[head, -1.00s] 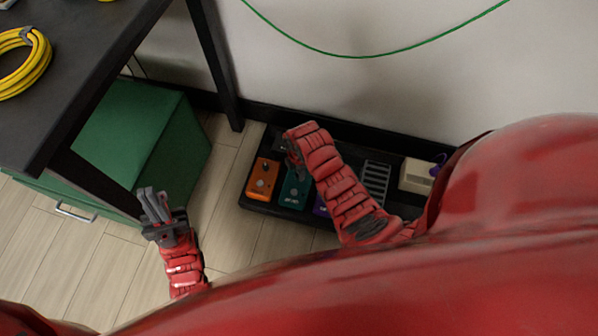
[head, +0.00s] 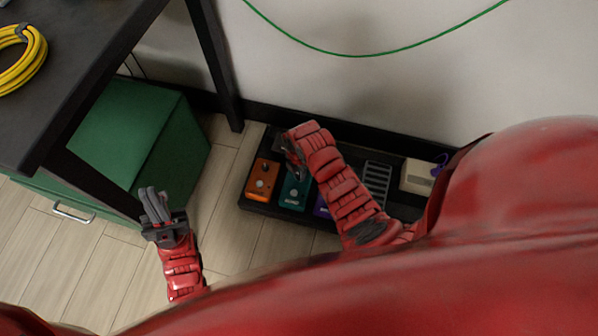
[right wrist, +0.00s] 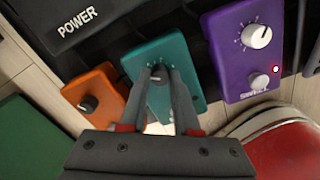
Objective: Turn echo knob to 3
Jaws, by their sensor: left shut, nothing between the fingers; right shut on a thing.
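The teal pedal (head: 293,193) stands on a dark board between an orange and a purple pedal; its label is too small to read surely. In the right wrist view the teal pedal (right wrist: 185,60) has a small dark knob (right wrist: 157,77) near its top, with white marks around it. My right gripper (right wrist: 160,72) is shut on this knob, and its fingers hide much of it and the dial, so I cannot read the setting. In the head view my right gripper (head: 294,162) is over the teal pedal. My left gripper (head: 153,202) is shut and empty above the floor.
The orange pedal (head: 262,181) and the purple pedal (right wrist: 243,50) flank the teal one closely. A black POWER box (right wrist: 75,22) lies behind. A green cabinet (head: 135,135) and a dark table (head: 95,60) are at left. Floor in front is clear.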

